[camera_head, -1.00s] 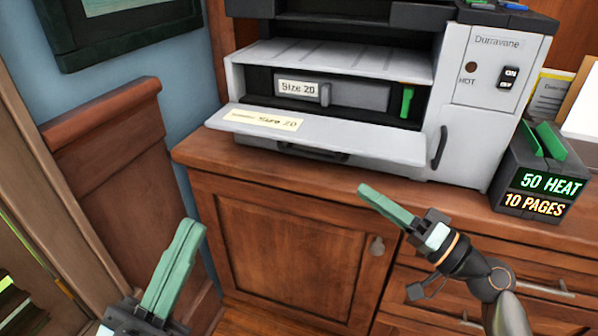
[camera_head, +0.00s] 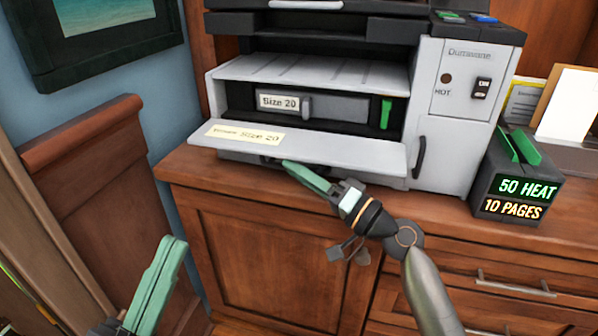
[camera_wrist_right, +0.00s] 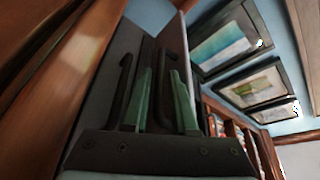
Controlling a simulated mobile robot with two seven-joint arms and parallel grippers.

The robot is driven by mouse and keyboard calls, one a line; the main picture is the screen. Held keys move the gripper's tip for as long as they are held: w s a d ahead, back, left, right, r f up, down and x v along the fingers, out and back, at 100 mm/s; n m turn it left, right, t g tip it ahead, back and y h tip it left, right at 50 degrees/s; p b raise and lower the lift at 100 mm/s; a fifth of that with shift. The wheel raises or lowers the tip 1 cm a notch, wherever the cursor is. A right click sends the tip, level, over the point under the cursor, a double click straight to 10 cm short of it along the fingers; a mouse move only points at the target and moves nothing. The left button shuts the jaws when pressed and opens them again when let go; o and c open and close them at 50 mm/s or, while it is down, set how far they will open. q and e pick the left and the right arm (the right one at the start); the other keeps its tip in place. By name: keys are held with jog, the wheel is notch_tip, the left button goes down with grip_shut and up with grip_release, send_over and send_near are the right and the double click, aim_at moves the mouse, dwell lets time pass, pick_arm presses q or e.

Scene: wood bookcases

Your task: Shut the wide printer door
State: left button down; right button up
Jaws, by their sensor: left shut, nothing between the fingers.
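The wide printer door (camera_head: 345,152) is a white flap with a yellow "Size 20" label. It is folded down at the printer's front, so the compartment behind it stands open. Its dark handle (camera_head: 262,160) shows under the flap's front edge. My right gripper (camera_head: 287,165) is just below that edge, close to the handle. In the right wrist view its green fingers (camera_wrist_right: 161,80) stand apart, with dark bars beside and between them; contact cannot be told. My left gripper (camera_head: 173,243) is shut and empty at the lower left, away from the printer.
The printer (camera_head: 455,120) stands on a wooden cabinet (camera_head: 270,250). Its narrow right door is closed. A dark box (camera_head: 517,185) reading "50 HEAT, 10 PAGES" stands to its right. A wood panel (camera_head: 85,170) rises at the left. Space before the cabinet is free.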

jog(key=shift+c, duration=0.3)
grip_shut()
dwell(1.1)
